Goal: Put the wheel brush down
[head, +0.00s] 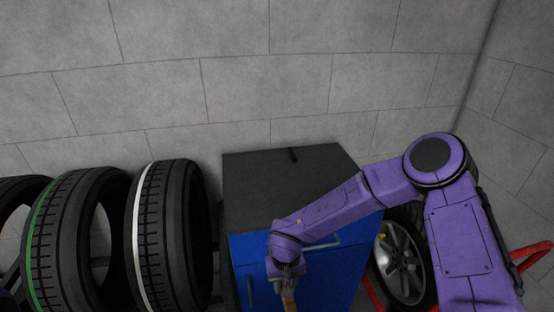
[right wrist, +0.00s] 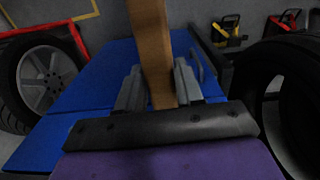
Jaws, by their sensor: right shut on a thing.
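My right gripper (head: 287,272) is shut on the wooden handle of the wheel brush (head: 289,301) in front of the blue cabinet (head: 250,262). In the right wrist view the wooden handle (right wrist: 152,45) runs up between the two grey fingers of the gripper (right wrist: 158,90), with the blue cabinet (right wrist: 103,80) beyond. The brush's bristle end is out of sight in both views. My left gripper is not in view.
Several upright tyres (head: 165,235) stand at the left. A spoked wheel (head: 400,265) stands at the right by red framing (head: 533,252). Yellow-and-black items (right wrist: 232,27) lie beyond.

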